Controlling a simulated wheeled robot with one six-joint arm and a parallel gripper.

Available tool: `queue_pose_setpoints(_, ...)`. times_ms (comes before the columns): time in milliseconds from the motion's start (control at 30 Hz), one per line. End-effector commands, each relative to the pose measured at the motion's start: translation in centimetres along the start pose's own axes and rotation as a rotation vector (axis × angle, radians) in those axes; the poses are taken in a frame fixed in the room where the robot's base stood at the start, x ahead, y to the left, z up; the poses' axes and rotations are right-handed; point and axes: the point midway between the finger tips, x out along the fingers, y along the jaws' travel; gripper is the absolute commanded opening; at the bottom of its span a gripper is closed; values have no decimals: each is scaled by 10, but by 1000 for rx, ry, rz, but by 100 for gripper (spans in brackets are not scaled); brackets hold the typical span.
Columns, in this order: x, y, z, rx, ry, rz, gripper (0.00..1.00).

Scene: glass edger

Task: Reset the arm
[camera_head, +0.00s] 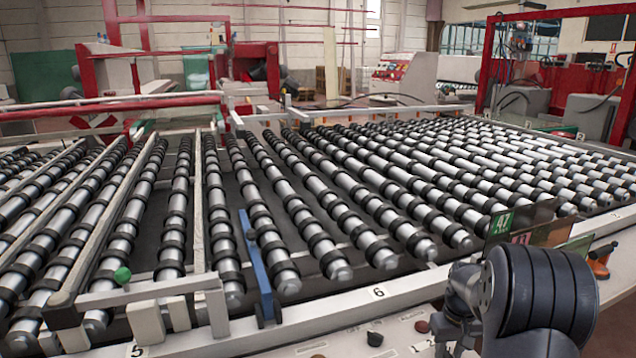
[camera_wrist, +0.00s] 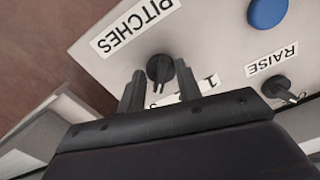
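In the wrist view my gripper (camera_wrist: 160,76) faces a light grey control panel (camera_wrist: 215,52). Its two dark fingers stand apart, one on each side of a black rotary knob (camera_wrist: 159,68). I cannot tell whether the fingers touch the knob; a gap shows between them. In the head view my dark arm bends at the lower right, in front of the roller conveyor, and the gripper's fingers cannot be made out there.
The panel also carries a "PITCHES" label (camera_wrist: 135,27), a blue button (camera_wrist: 267,12) and a second black knob (camera_wrist: 283,90) by "RAISE". The roller conveyor (camera_head: 330,200) fills the middle of the head view. A blue bar (camera_head: 256,265) stands among the rollers.

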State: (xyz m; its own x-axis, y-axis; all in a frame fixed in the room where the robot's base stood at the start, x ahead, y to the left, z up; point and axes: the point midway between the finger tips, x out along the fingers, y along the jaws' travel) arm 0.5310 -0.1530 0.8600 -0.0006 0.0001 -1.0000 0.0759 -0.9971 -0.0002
Motion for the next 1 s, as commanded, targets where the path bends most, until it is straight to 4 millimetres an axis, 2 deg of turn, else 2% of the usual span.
queue_pose_setpoints(300, 0, 1, 0, -248, 1, 1, 33)
queue_pose_setpoints(500, 0, 2, 0, -353, 1, 1, 33)
queue_pose_setpoints(1000, -1, 2, -1, -394, 2, 1, 33)
